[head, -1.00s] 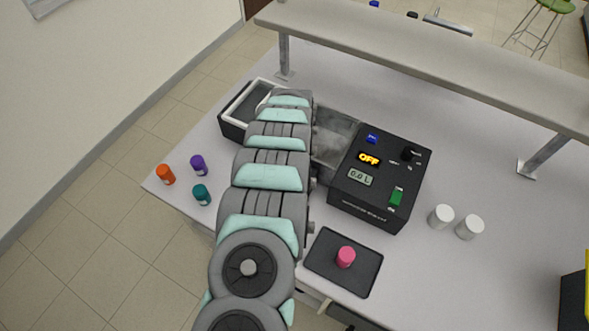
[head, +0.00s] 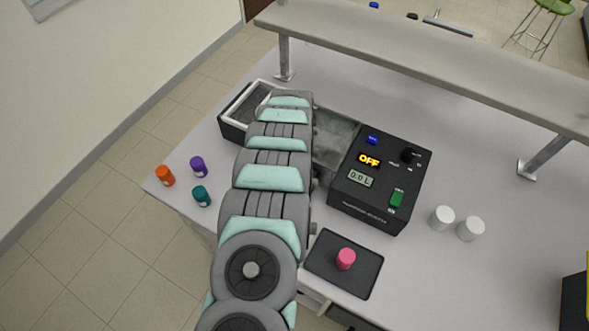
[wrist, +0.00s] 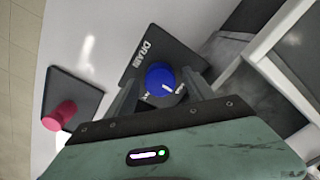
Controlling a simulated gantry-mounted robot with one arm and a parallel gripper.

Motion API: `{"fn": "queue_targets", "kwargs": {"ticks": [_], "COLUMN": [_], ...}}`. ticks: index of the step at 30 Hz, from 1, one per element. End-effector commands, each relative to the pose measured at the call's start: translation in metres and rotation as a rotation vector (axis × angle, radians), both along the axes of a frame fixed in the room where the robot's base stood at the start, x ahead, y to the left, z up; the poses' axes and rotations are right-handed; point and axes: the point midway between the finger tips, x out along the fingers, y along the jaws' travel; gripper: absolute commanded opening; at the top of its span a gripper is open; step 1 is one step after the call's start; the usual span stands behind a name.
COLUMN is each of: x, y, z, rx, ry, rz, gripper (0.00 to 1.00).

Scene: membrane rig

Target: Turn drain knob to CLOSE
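In the wrist view, the blue round drain knob (wrist: 158,78) sits on a dark plate (wrist: 148,50) lettered DRAIN. A white pointer line shows on the knob's face, towards its lower right. Small white lettering beside the knob is partly hidden and too small to read. My gripper (wrist: 161,76) has one finger on each side of the knob, spread apart, with its tips close to the knob's sides. I see no clear contact. In the head view, my own arm hides the knob and my gripper.
A black control box (head: 379,180) shows OFF and 0.0 L, right of my arm. Several coloured bottles stand left; two white ones (head: 442,217) stand right. A raised shelf (head: 430,60) spans the back.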

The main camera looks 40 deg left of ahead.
Motion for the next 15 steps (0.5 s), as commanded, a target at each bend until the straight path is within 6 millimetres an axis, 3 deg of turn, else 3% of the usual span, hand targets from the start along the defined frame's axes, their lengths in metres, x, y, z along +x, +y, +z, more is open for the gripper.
{"fn": "queue_targets", "kwargs": {"ticks": [8,15], "x": [0.0,0.001], "y": [0.0,0.001], "z": [0.002,0.025], "rx": [0.0,0.001], "ry": [0.0,-0.002], "rz": [-0.001,0.0], "gripper": [0.62,0.62]}}
